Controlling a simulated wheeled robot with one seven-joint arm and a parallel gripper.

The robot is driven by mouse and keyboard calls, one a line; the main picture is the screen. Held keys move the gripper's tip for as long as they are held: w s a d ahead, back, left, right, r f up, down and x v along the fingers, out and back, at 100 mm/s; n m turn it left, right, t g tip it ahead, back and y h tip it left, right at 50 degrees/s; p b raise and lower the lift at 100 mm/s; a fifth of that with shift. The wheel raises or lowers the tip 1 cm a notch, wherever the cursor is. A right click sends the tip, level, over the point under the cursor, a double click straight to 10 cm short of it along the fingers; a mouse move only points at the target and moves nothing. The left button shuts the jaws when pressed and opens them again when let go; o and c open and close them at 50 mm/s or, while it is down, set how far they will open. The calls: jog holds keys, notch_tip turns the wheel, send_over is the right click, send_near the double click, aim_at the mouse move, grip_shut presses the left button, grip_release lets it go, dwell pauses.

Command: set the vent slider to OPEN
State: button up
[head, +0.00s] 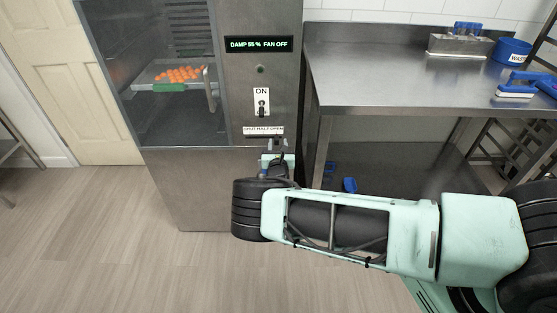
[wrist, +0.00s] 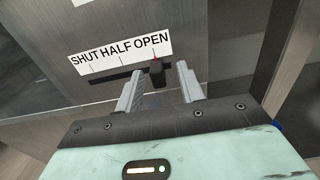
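The vent slider (wrist: 157,74) is a dark knob on a dark horizontal slot under a white label (wrist: 121,47) reading SHUT, HALF, OPEN. In the wrist view the knob is at the right end of the slot, below the word OPEN, with a small red pointer above it. My gripper (wrist: 159,79) is open, with one grey finger left of the knob and one right of it. Gaps show beside the knob, and it is not clamped. In the head view my gripper (head: 277,146) is at the cabinet front just below the label (head: 263,131); the knob is hard to make out there.
Above the label are an ON switch (head: 261,102) and a display (head: 259,44) reading DAMP 55 % FAN OFF. A glass-fronted chamber to the left holds a tray (head: 146,77) of orange pieces. A steel table (head: 400,75) stands close on the right. Floor is clear at front left.

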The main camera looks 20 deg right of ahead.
jog(key=v, duration=1.6)
jog(key=shift+s, duration=0.25)
jog(key=s+d+r+m+g+h, duration=0.2)
jog(key=s+r+m+g+h, duration=0.15)
jog(key=s+m+g, duration=0.35)
jog(key=s+d+r+m+g+h, duration=0.2)
jog(key=s+r+m+g, duration=0.35)
jog(key=m, duration=0.25)
jog(key=s+a+r+m+g+y, duration=0.1)
jog(key=s+a+r+m+y, duration=0.2)
jog(key=s+r, duration=0.4)
jog(key=s+a+r+m+g+y, duration=0.2)
jog(key=s+a+r+m+y, duration=0.1)
jog(key=s+r, duration=0.5)
jog(key=s+a+r+m+g+y, duration=0.1)
jog(key=s+a+r+m+y, duration=0.2)
jog(key=s+r, duration=0.4)
jog(key=a+y, duration=0.1)
jog(key=y, duration=0.1)
jog(key=shift+r+m+g+y, duration=0.35)
jog(key=shift+m, duration=0.05)
jog(key=shift+s, duration=0.15)
